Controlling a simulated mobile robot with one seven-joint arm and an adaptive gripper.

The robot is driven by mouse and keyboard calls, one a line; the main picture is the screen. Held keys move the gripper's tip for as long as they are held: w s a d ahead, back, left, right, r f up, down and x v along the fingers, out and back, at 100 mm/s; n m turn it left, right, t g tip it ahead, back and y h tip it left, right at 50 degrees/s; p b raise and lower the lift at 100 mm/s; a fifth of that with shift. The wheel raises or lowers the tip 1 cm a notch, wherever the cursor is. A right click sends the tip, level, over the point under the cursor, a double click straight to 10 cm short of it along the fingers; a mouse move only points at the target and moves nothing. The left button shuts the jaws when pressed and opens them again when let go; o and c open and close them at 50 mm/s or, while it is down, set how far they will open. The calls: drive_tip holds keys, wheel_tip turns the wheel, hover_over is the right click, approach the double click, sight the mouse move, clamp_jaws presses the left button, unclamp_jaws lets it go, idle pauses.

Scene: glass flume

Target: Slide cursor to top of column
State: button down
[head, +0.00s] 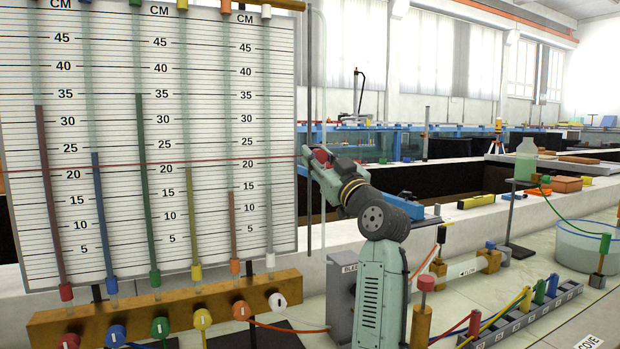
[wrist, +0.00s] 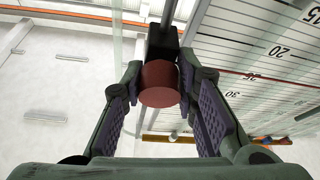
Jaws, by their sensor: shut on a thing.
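My gripper (head: 314,158) is at the right edge of the white scale board (head: 110,215). In the wrist view, its fingers (wrist: 160,76) are shut on the cursor's round red knob (wrist: 160,84), one on each side. The knob joins a black block (wrist: 162,44) beside the board. The cursor's thin red line (head: 220,162) crosses the board a little above the 20 marks. A dark vertical rod (head: 309,110) stands along the board's right edge. A pale upright tube (head: 323,215) stands just right of it. The gripper partly hides the knob in the head view.
Several coloured tubes stand before the board, above a wooden manifold (head: 180,306) with coloured valves. A grey box (head: 341,295) stands below my arm. A bottle (head: 525,158) on a stand and a basin (head: 588,245) are at right. The rod above my gripper looks clear.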

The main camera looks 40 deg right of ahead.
drive_tip(key=shift+r+p, duration=0.35)
drive_tip(key=shift+r, duration=0.85)
drive_tip(key=c, duration=1.2)
unclamp_jaws()
drive_tip(key=shift+c, duration=0.2)
drive_tip(key=shift+s, duration=0.1)
drive_tip(key=v, duration=1.2)
